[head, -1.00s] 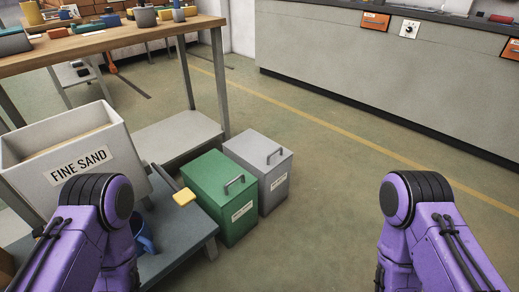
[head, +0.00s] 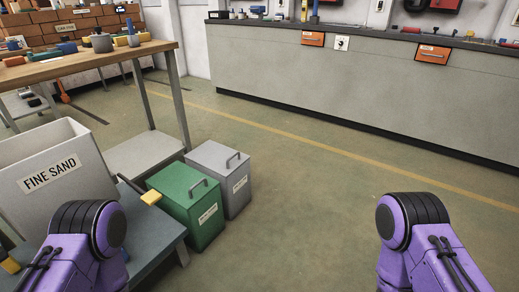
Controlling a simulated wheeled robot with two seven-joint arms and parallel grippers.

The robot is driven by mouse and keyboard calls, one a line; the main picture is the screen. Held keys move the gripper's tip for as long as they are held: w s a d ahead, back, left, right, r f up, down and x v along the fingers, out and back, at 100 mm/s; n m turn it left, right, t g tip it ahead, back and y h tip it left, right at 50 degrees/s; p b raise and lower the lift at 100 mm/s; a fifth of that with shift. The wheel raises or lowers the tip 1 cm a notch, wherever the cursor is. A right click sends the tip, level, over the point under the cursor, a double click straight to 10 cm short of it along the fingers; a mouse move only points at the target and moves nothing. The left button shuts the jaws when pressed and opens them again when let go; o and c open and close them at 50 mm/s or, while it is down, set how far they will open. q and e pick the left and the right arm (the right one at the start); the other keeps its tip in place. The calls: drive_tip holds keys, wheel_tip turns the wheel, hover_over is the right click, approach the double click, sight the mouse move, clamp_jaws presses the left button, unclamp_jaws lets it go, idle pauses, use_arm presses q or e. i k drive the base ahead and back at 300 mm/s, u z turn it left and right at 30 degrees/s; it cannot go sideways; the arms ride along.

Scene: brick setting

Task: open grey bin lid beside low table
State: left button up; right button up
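The grey bin (head: 236,196) stands on the floor right of the low table (head: 168,244), behind and touching or nearly touching a green bin (head: 207,228). Its grey lid (head: 218,157) is closed and has a dark bar handle (head: 233,159) on top. A white label is on its front. The green bin's lid is also closed, with its own handle. My two purple arms show at the lower left and lower right. Both grippers are outside the view.
A white FINE SAND box (head: 88,185) sits on the low table, with a yellow-handled tool (head: 151,198) at the table's edge. A wooden workbench (head: 95,59) stands behind. A long grey counter (head: 370,90) lines the back. Open floor (head: 310,220) lies right of the bins.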

sight(222, 160)
drive_tip(key=z, duration=0.6)
drive_tip(key=i, duration=1.35)
drive_tip(key=u, duration=0.15)
